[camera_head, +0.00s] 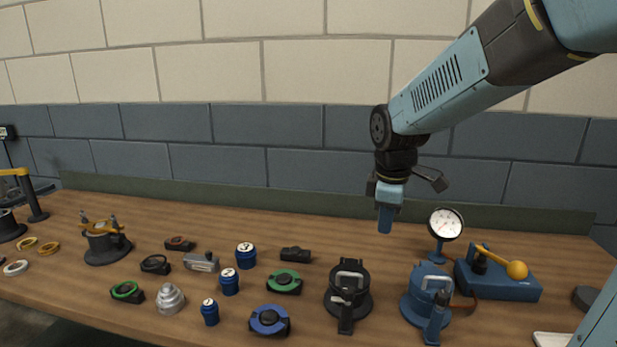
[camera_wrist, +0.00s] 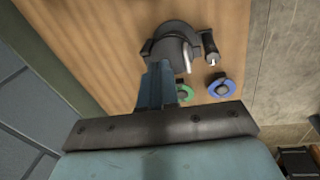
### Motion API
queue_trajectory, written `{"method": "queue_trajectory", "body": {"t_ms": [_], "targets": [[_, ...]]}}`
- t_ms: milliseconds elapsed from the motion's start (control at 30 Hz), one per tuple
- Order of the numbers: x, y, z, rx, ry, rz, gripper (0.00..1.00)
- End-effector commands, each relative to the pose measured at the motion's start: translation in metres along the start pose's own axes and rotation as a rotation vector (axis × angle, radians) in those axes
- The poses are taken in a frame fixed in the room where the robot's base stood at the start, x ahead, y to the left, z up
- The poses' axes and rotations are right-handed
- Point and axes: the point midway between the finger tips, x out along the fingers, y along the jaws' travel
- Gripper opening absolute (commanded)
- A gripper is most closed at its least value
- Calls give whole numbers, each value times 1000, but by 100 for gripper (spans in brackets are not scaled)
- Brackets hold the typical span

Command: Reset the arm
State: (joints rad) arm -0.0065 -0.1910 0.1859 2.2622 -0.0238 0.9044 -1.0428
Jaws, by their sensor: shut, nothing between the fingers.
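My arm reaches in from the upper right of the head view, bent over the bench. My gripper (camera_head: 385,219) points down above the wooden bench (camera_head: 270,222) and is shut with nothing in it. It hangs in the air, apart from the things below. In the wrist view the shut fingers (camera_wrist: 158,88) show as one blue block, in front of a black casing with a handle (camera_wrist: 172,45). That black casing also shows in the head view (camera_head: 347,293), below and left of my gripper.
A blue casing (camera_head: 422,305), a dial gauge (camera_head: 445,224) and a blue box with a yellow-knobbed lever (camera_head: 500,277) stand at the right. Green (camera_head: 284,282) and blue (camera_head: 269,320) ringed parts, several blue cylinders (camera_head: 229,282) and a stepped metal piece (camera_head: 170,298) stand further left.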

Motion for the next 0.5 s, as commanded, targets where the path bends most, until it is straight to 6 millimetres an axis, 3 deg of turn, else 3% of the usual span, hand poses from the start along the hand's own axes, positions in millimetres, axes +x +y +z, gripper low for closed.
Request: {"method": "queue_trajectory", "body": {"t_ms": [200,500], "targets": [[-35,-26,36,342,42,84,0],[-66,-68,80,809,149,161,0]]}}
